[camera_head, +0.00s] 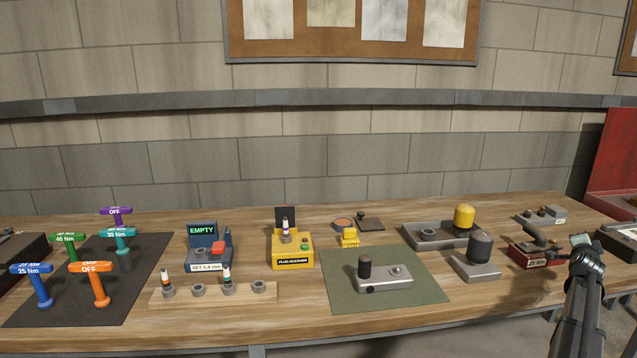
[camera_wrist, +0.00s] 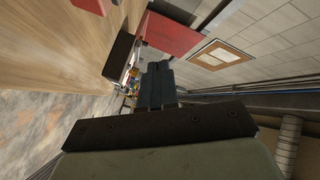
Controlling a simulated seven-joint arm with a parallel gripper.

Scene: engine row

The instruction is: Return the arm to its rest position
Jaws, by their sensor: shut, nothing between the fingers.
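My arm (camera_head: 575,315) rises at the right edge of the head view, in front of the bench's right end.
The wooden bench (camera_head: 300,325) holds coloured T-handles (camera_head: 97,283) on a dark mat, a plug rack (camera_head: 240,294), a yellow plug-gauge stand (camera_head: 292,252), and a metal part (camera_head: 385,275) on a green mat (camera_head: 430,290). A red cabinet (camera_head: 612,150) stands far right.

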